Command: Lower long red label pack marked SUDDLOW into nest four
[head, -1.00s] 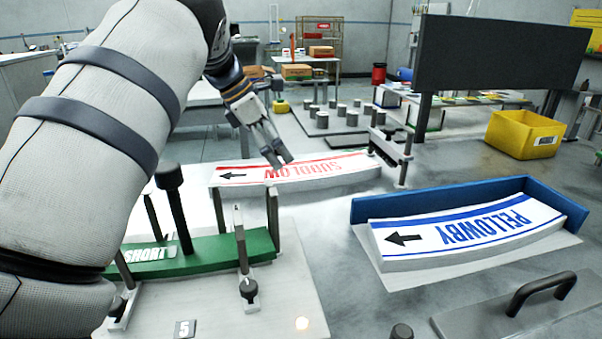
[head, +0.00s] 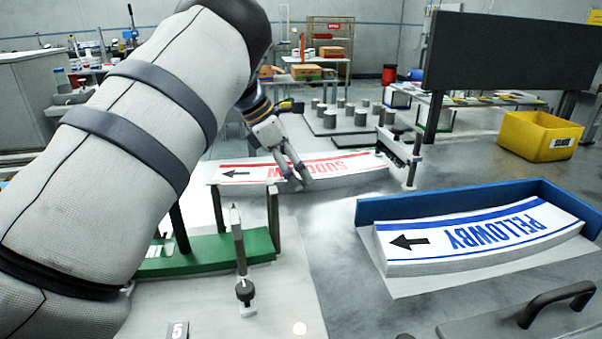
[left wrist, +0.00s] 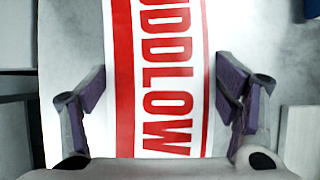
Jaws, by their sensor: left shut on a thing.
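The long white label pack with red bands and SUDDLOW in red (head: 350,167) lies lengthwise across the middle of the head view, its black arrow pointing left. My left gripper (head: 303,181) is at its middle, fingers over part of the lettering. In the left wrist view the pack (left wrist: 123,75) runs between the two purple-padded fingers (left wrist: 160,105). The left gripper is shut on it across its width. Whether its underside touches anything is hidden. I see no number four marker. My right gripper is not in view.
A green pack (head: 215,252) sits among posts by a 5 marker (head: 178,331) at front left, partly behind my arm. A blue-walled holder (head: 450,203) bears the PELLOWBY pack (head: 475,238) at right. A post with a clamp (head: 412,160) stands near the red pack's right end.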

